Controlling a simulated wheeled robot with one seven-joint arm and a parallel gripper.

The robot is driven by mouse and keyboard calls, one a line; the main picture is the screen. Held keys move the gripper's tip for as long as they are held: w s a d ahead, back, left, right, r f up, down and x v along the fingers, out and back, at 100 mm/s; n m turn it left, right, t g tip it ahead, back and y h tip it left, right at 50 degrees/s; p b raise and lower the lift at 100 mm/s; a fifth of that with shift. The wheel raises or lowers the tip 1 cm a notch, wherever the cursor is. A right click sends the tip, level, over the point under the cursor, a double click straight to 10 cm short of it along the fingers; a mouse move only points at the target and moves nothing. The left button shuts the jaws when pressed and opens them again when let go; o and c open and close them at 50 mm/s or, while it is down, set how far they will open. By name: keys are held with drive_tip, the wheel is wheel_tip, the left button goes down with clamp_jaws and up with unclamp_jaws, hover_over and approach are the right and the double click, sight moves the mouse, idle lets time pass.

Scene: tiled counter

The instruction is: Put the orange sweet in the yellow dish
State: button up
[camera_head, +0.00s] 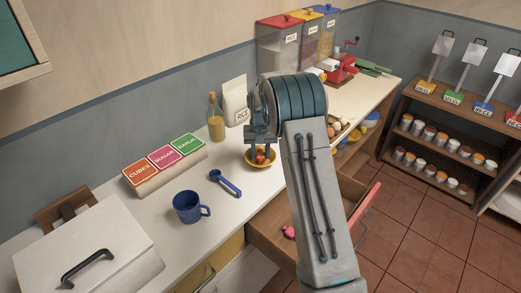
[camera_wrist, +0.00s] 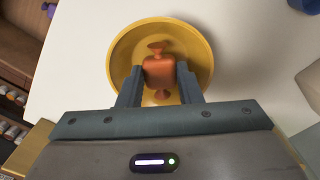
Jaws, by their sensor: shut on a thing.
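The yellow dish (camera_head: 249,164) stands on the white counter, and it also shows in the wrist view (camera_wrist: 128,48). The orange sweet (camera_wrist: 159,70), a wrapped block with twisted ends, is between my gripper's fingers (camera_wrist: 159,84). My gripper (camera_head: 261,157) is shut on the sweet, over the dish. In the wrist view the sweet lies within the outline of the dish's rim. I cannot tell whether it touches the dish's bottom.
A blue spoon (camera_head: 226,183) and a blue mug (camera_head: 188,207) stand left of the dish. A bottle (camera_head: 216,122) and a rice bag (camera_head: 235,101) are behind it.

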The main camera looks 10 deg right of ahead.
sight(261, 154)
drive_tip(key=o, duration=1)
drive_tip(key=shift+o, duration=0.2)
wheel_tip(261, 154, up, 7)
drive_tip(key=p, duration=0.4)
drive_tip(key=shift+f, duration=0.1)
